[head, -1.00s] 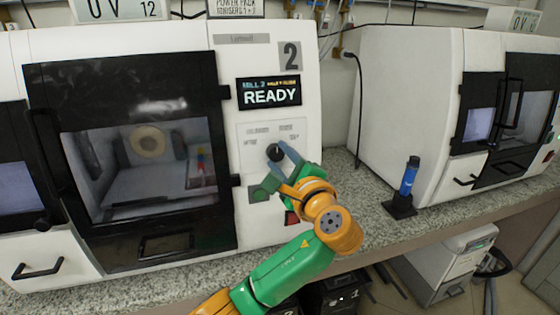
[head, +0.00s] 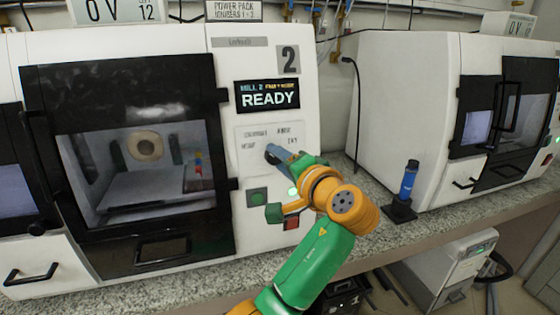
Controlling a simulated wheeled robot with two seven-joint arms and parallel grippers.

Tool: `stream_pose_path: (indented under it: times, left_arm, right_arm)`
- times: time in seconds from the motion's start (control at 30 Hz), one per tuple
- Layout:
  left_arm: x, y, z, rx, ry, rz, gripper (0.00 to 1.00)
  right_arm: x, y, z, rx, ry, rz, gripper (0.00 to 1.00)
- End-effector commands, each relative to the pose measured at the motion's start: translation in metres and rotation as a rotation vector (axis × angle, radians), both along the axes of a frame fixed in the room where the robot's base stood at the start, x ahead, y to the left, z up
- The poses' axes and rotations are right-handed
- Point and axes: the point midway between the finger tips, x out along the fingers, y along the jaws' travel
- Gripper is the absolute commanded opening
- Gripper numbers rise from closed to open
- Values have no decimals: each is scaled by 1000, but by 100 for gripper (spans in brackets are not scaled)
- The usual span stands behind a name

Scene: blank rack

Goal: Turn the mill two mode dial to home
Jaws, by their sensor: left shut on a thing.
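The mill two front panel (head: 251,168) is white and carries a large "2" and a display (head: 268,96) reading "READY". The mode dial (head: 269,157) is a dark knob on this panel, mostly hidden by my fingers. Small labels surround it; one at upper right seems to read HOME, but the text is blurred. The dial's pointer is hidden, so I cannot tell its setting. My left gripper (head: 276,155) is shut on the dial, with its blue-grey fingers reaching in from the lower right. My right gripper is not in view.
A green button (head: 257,197) and a red button (head: 291,224) sit below the dial, close to my wrist. The mill's dark door (head: 140,250) is shut at left. A blue-handled tool in a black stand (head: 401,210) stands on the granite counter (head: 350,222) at right.

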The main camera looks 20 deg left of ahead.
Motion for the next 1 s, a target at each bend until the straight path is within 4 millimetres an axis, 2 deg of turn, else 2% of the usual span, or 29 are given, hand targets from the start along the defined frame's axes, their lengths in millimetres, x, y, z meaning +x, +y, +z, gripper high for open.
stream_pose_path:
  times: [0.4,0.97,1.0]
  left_arm:
    - [0,0,0,-144,-93,26,0]
    - [0,0,0,-163,-107,30,0]
    - [0,0,0,-163,-107,30,54]
  right_arm:
    - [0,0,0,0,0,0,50]
    - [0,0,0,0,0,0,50]
    - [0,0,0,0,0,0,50]
